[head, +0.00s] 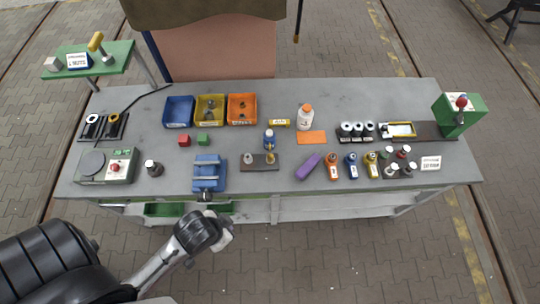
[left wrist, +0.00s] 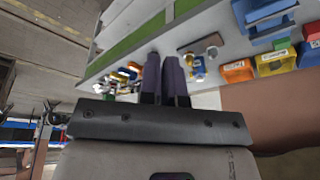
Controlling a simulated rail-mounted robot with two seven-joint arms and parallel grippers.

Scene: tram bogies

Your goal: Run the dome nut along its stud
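A small brown base plate (head: 261,167) lies near the front middle of the bench. On it stand a short grey piece (head: 248,158) at the left and a brass-coloured piece (head: 270,158) at the right. Which is the dome nut and which the stud is too small to tell. The plate also shows in the left wrist view (left wrist: 208,43), beyond the fingers. My left gripper (left wrist: 165,58) has its dark fingers close together with nothing visible between them. In the head view the left arm's end is in front of the bench, apart from the plate. My right gripper is not in view.
A blue vise-like fixture (head: 208,174) stands left of the plate, and a blue-topped bottle (head: 269,140) close behind it. Blue, yellow and orange bins (head: 242,108) stand behind.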

